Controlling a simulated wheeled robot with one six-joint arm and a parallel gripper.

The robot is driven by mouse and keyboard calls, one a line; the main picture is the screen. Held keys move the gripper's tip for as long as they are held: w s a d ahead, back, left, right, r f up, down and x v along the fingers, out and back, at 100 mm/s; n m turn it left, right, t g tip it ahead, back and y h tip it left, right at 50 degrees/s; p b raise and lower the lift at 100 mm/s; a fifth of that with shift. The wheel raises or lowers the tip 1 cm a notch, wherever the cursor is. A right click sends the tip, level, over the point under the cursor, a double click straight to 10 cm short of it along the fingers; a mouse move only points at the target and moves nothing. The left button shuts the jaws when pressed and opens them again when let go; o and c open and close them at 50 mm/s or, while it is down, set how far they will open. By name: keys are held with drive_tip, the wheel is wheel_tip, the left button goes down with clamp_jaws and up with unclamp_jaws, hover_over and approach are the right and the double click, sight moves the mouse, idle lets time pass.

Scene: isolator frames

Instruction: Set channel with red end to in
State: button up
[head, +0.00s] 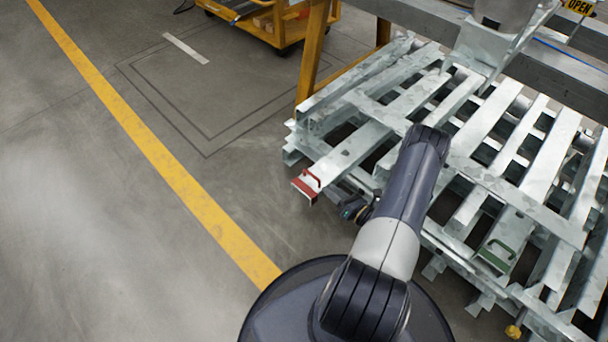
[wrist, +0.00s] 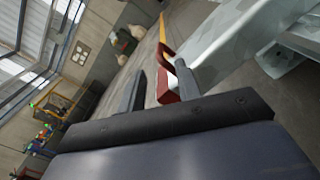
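The channel with the red end (head: 306,186) is a galvanised beam lying in the metal rack. Its red end, with a red loop handle, juts out past the rack's near left side. In the wrist view, the red end (wrist: 168,58) shows between and beyond my fingers, with its handle close to the right finger. My gripper (head: 354,208) is just right of the red end in the head view, partly hidden by my arm. In the wrist view my gripper (wrist: 160,85) has its fingers apart, open. I cannot tell whether a finger touches the handle.
Another channel with a green end and handle (head: 497,255) lies in the rack (head: 465,170) at the right. A yellow post (head: 312,50) stands at the rack's far left. A yellow cart (head: 270,22) is behind. The floor to the left, with a yellow line (head: 170,170), is clear.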

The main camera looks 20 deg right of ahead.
sight(312, 174)
drive_tip(key=b+x, duration=0.2)
drive_tip(key=x, duration=0.7)
drive_tip(key=shift+w+a+f, duration=0.1)
drive_tip(key=shift+w+a, duration=0.05)
drive_tip(key=shift+w, duration=0.1)
drive_tip(key=shift+c, duration=0.2)
clamp_jaws()
